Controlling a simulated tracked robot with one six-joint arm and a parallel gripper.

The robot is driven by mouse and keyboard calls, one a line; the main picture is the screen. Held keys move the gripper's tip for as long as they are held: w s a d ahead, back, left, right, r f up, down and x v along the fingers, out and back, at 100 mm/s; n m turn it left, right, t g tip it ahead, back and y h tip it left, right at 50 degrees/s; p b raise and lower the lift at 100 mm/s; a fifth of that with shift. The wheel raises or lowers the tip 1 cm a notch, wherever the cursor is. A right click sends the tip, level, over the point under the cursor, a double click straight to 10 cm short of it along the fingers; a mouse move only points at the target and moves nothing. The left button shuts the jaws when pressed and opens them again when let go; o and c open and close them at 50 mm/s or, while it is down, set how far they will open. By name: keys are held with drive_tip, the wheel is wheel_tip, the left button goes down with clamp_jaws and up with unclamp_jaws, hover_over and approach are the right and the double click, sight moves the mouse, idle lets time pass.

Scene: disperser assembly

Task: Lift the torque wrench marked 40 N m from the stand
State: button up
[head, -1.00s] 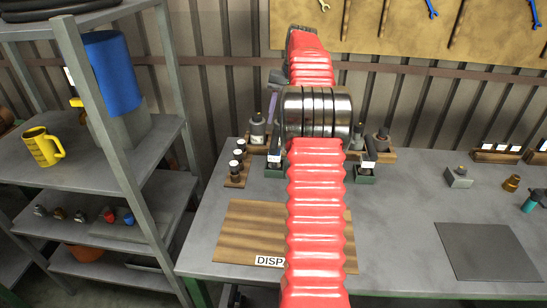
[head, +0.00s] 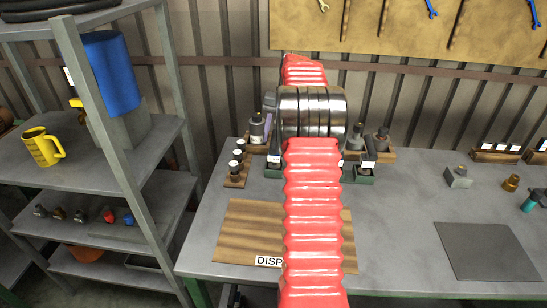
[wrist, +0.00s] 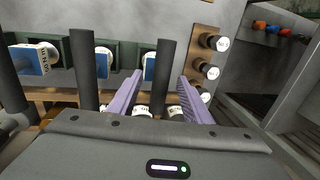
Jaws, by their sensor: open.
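In the wrist view my gripper (wrist: 160,76) is open, its two purple fingers apart. A dark upright wrench handle (wrist: 164,70) shows between the fingers; whether either touches it I cannot tell. A second dark handle (wrist: 84,70) stands left of the fingers, and a third (wrist: 10,85) is at the left edge. Behind them is the green stand (wrist: 124,55) with blue and white tags. The left tag (wrist: 46,58) has lettering too small to read surely. In the head view the stand's green ends (head: 274,171) show either side of my arm, which hides the middle and most of the gripper.
A wooden rack with several white-capped pieces (wrist: 207,71) is close right of the fingers in the wrist view. Grey-topped bottles (head: 257,128) stand behind the stand in the head view. A shelf (head: 100,165) is at the left. The bench's right front holds a dark mat (head: 487,252).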

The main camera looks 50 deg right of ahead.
drive_tip(key=shift+w+a+f, duration=0.1)
drive_tip(key=shift+f, duration=0.55)
drive_tip(key=shift+w+a+f, duration=0.1)
drive_tip(key=shift+f, duration=0.55)
drive_tip(key=shift+c, duration=0.6)
clamp_jaws()
